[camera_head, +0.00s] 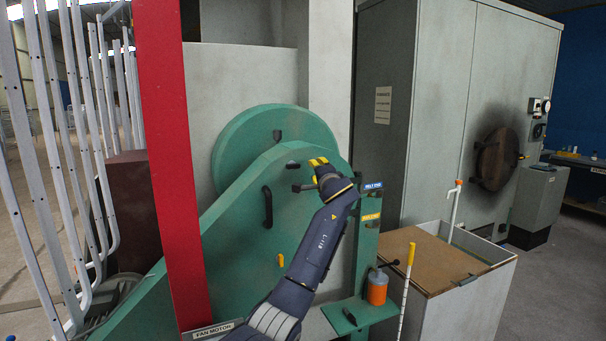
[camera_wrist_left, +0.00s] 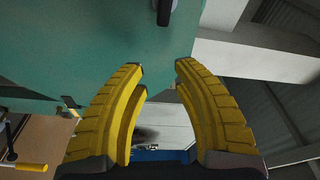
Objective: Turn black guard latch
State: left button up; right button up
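The green guard (camera_head: 240,205) carries several dark fittings. A small black latch-like piece (camera_head: 292,164) is near its upper edge, just left of my left gripper (camera_head: 318,162). A dark bar (camera_head: 302,188) lies just below it, beside the fingers, and a black handle (camera_head: 267,206) is further left. In the left wrist view my yellow fingers (camera_wrist_left: 161,68) are apart with nothing between them. A black piece (camera_wrist_left: 164,12) on the green surface is beyond the fingertips, cut by the top edge; I cannot tell which fitting it is. My right gripper is not in view.
A red post (camera_head: 172,160) stands to the left, with white rails (camera_head: 75,150) behind it. Right of my arm are a green post with labels (camera_head: 371,205), an orange container (camera_head: 377,288) on a green shelf, and a yellow-topped rod (camera_head: 408,275). A board-topped bin (camera_head: 430,255) stands further right.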

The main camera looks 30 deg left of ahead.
aim_at(294, 167)
pick_arm(q)
jog(key=s+a+g+y, duration=0.1)
jog(key=s, duration=0.1)
jog(key=s+a+g+y, duration=0.1)
jog(key=s+a, duration=0.1)
jog(key=shift+s+a+g, duration=0.1)
jog(key=shift+s+g, duration=0.05)
jog(key=shift+g, duration=0.25)
jog(key=shift+x, duration=3.95)
jog(key=shift+s+r, duration=0.1)
grip_shut()
